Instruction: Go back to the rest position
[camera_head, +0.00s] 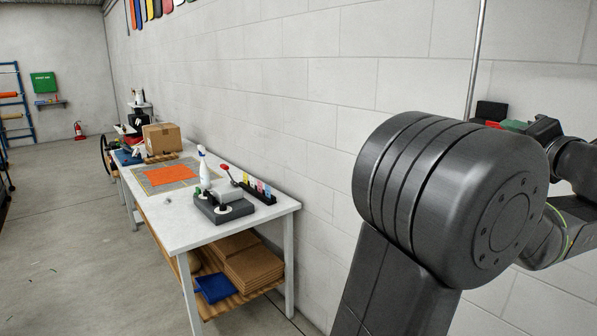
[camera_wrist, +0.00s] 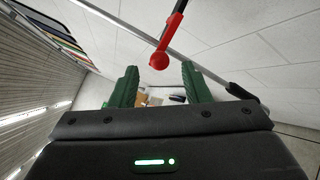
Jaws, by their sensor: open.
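My gripper (camera_wrist: 159,68) shows in the wrist view with its two green fingers spread apart. It is open, and nothing is clamped between the fingers. A red ball-ended piece (camera_wrist: 158,60) on a dark rod shows beyond the fingertips; I cannot tell how near it is. In the head view my dark arm fills the right side, folded near the wall, and mostly hides the gripper. A bit of green and red shows behind the arm.
A white workbench (camera_head: 180,228) stands along the block wall, left of my arm. On it are a spray bottle (camera_head: 204,172), an orange mat (camera_head: 167,175), a dark device (camera_head: 222,206) and a cardboard box (camera_head: 161,138). A metal pole (camera_head: 477,55) rises behind my arm.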

